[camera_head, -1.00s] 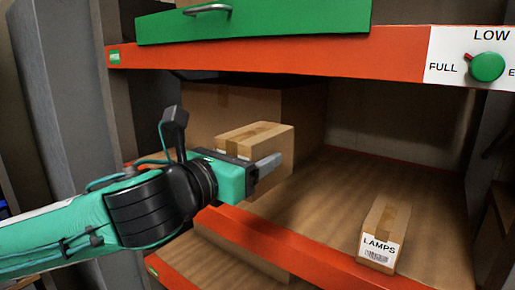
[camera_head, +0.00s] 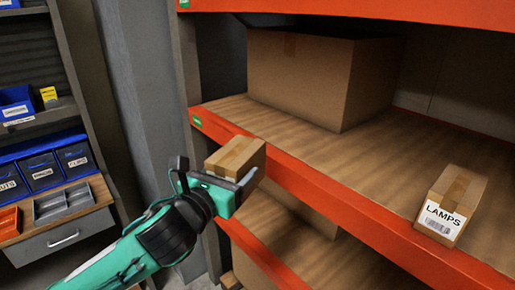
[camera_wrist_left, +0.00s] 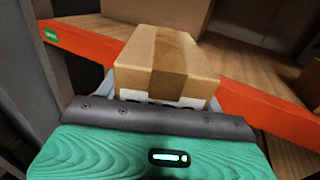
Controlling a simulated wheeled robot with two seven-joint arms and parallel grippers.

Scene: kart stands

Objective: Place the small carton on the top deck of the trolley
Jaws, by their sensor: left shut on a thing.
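The small carton (camera_head: 237,158) is a brown box with a tape strip along its top. My left gripper (camera_head: 243,183) is shut on it and holds it in front of the orange shelf edge, clear of the shelf board. In the left wrist view the carton (camera_wrist_left: 166,65) sits between the two fingers (camera_wrist_left: 160,92), with part of a white label showing at its near face. The trolley is not in these frames. My right gripper is not in view.
A large carton (camera_head: 302,80) and a carton labelled LAMPS (camera_head: 451,205) stand on the shelf (camera_head: 385,150) with its orange front beam (camera_head: 330,205). A grey upright (camera_head: 130,90) stands left of it. Blue bins (camera_head: 42,170) and a grey tray (camera_head: 64,203) are at the far left.

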